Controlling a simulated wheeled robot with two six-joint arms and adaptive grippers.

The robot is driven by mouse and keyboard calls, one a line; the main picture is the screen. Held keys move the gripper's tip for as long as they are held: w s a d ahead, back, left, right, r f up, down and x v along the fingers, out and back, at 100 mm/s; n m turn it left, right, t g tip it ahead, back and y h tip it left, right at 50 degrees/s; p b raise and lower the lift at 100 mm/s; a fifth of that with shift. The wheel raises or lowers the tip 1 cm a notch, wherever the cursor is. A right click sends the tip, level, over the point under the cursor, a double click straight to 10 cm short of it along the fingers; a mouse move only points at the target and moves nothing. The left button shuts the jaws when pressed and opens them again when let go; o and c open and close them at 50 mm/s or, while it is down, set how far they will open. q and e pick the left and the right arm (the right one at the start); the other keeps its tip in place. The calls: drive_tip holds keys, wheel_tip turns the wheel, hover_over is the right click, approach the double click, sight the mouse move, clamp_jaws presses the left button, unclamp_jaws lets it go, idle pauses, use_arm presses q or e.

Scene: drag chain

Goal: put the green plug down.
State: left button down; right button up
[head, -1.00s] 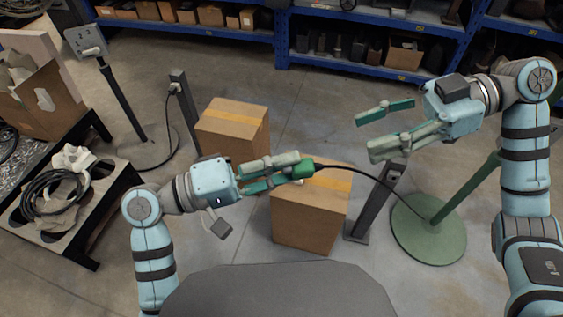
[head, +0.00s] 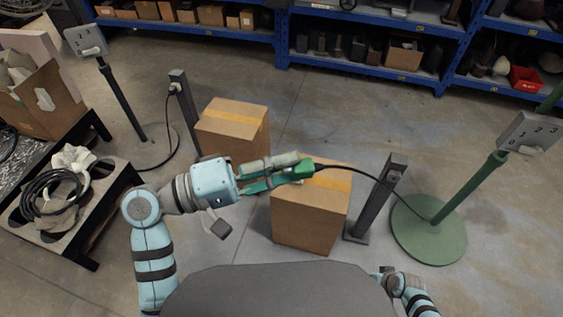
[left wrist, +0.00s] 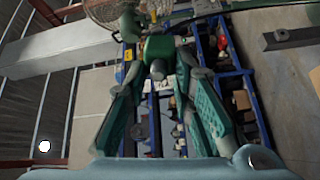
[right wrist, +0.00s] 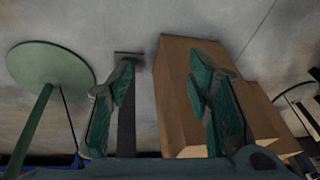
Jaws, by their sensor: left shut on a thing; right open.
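The green plug (head: 303,169) is between the fingertips of my left gripper (head: 280,171), which is shut on it. In the head view the plug appears over the near cardboard box, and I cannot tell how high above it. A black cable (head: 360,172) runs from the plug to the right, towards the green stand. The left wrist view also shows the plug (left wrist: 160,47) at the fingertips. My right gripper (right wrist: 160,85) is open and empty in the right wrist view. In the head view only part of my right arm shows at the bottom right.
Two cardboard boxes stand on the floor, one near (head: 305,222) and one farther left (head: 232,118). A dark grey post (head: 375,205) stands right of the near box. The green stand (head: 428,230) carries a numbered panel (head: 530,130). Blue shelves (head: 370,64) line the back.

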use_arm(q)
drive_tip(key=w+a+r+n+t+y, duration=0.3)
drive_tip(key=w+a+n+t+y, duration=0.35)
drive_tip(key=w+a+t, duration=0.35)
drive_tip(key=s+a+n+t+y, duration=0.2)
drive_tip(key=s+a+n+y, duration=0.2)
drive_tip(key=a, duration=0.5)
use_arm(e)
drive_tip(key=s+a+f+n+g, duration=0.1)
drive_tip(key=s+f, duration=0.2)
drive_tip(key=s, duration=0.8)
drive_tip(key=s+a+f+n+g+h, duration=0.1)
drive_tip(key=s+f, duration=0.3)
drive_tip(key=s, duration=0.7)
drive_tip(key=shift+s+a+h, duration=0.3)
drive_tip(key=shift+a, duration=0.25)
use_arm(q)
drive_tip(key=s+f+m+h, duration=0.1)
drive_tip(key=s+f, duration=0.5)
drive_tip(key=shift+a+f, duration=0.35)
use_arm(e)
drive_tip(key=shift+c, duration=0.6)
